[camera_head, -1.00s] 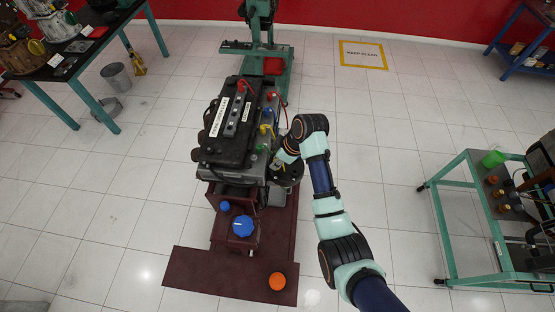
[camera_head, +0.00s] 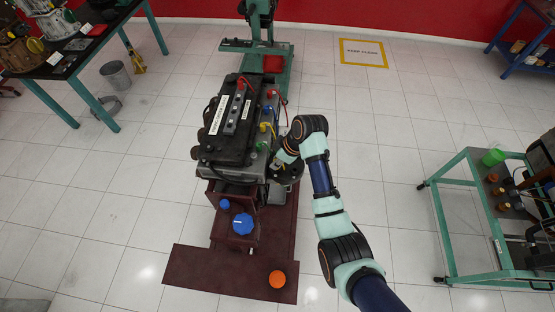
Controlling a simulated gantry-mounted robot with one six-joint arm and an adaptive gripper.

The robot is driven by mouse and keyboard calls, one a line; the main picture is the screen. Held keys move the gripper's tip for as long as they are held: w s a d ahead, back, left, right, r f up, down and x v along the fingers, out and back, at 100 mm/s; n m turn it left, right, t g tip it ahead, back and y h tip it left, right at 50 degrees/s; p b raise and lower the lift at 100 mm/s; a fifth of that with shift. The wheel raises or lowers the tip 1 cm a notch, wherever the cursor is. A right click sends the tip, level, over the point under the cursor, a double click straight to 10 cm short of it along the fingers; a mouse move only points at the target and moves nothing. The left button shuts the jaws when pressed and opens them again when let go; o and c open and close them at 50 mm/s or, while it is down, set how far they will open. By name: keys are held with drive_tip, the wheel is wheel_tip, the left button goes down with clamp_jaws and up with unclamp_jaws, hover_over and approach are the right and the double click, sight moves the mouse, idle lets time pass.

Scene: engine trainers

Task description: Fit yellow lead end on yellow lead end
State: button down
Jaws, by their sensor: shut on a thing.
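A yellow lead end (camera_head: 264,127) shows on the right side of the engine trainer, beside the black ribbed cover. A short yellow lead (camera_head: 272,132) runs from there towards my gripper. My gripper (camera_head: 275,163) points down and left at the trainer's right edge, just below the yellow lead. It is small and dark against the dark parts there. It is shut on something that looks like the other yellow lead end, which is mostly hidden. I cannot tell whether the two ends touch.
Red and green lead ends are close to the yellow one. A teal cart (camera_head: 478,248) stands at right. The floor between is clear.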

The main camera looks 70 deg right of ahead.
drive_tip(key=shift+f, duration=0.25)
idle(0.3)
drive_tip(key=c, duration=0.9)
unclamp_jaws()
drive_tip(key=v, duration=0.7)
drive_tip(key=shift+s+r, duration=0.15)
drive_tip(key=shift+r, duration=0.1)
